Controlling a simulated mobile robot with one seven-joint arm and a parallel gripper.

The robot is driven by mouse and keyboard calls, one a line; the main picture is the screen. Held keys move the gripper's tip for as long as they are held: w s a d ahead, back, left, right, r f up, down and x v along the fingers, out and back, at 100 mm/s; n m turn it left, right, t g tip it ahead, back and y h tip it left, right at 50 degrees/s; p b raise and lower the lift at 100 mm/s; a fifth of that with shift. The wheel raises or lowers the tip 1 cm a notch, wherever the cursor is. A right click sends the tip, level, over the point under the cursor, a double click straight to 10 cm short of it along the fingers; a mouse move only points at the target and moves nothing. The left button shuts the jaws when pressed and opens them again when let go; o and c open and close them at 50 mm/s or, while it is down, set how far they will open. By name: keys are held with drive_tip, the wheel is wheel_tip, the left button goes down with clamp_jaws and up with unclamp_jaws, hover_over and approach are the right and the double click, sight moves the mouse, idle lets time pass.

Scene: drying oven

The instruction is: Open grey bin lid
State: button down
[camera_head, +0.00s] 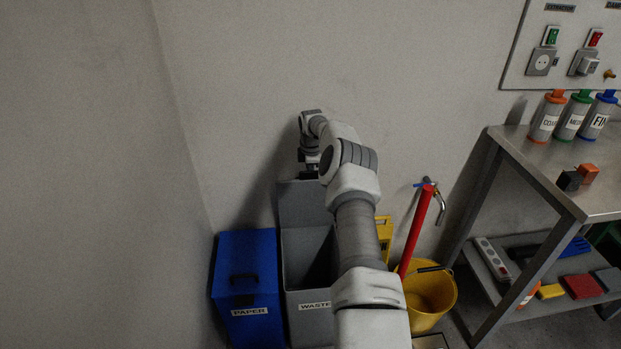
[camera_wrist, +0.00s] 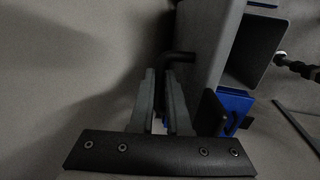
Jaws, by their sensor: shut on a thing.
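The grey bin (camera_head: 310,298) labelled WASTE stands against the back wall, left of my arm in the head view. Its lid (camera_head: 302,203) is swung up and stands about upright at the back, with the dark inside of the bin showing. The lid also shows as a grey panel in the wrist view (camera_wrist: 208,45). My gripper (camera_wrist: 160,80) is shut on the lid's black handle (camera_wrist: 180,57), which sits at the fingertips. In the head view, my wrist is at the lid's top edge, and the fingers are mostly hidden.
A blue PAPER bin (camera_head: 247,262) with its lid down stands close on the left. A yellow bucket (camera_head: 428,298), a red pole (camera_head: 416,228) and a metal bench (camera_head: 545,172) are to the right.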

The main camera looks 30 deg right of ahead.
drive_tip(key=shift+s+f, duration=0.1)
drive_tip(key=shift+f, duration=0.15)
drive_tip(key=c, duration=0.9)
unclamp_jaws()
drive_tip(key=shift+r, duration=0.1)
drive_tip(key=shift+r, duration=0.15)
drive_tip(key=s+r+p, duration=0.1)
drive_tip(key=r, duration=0.4)
drive_tip(key=s+a+r+p, duration=0.1)
drive_tip(key=r, duration=0.5)
drive_tip(key=s+r+p, duration=0.1)
drive_tip(key=r, duration=0.4)
drive_tip(key=shift+a+r, duration=0.2)
drive_tip(key=shift+r, duration=0.2)
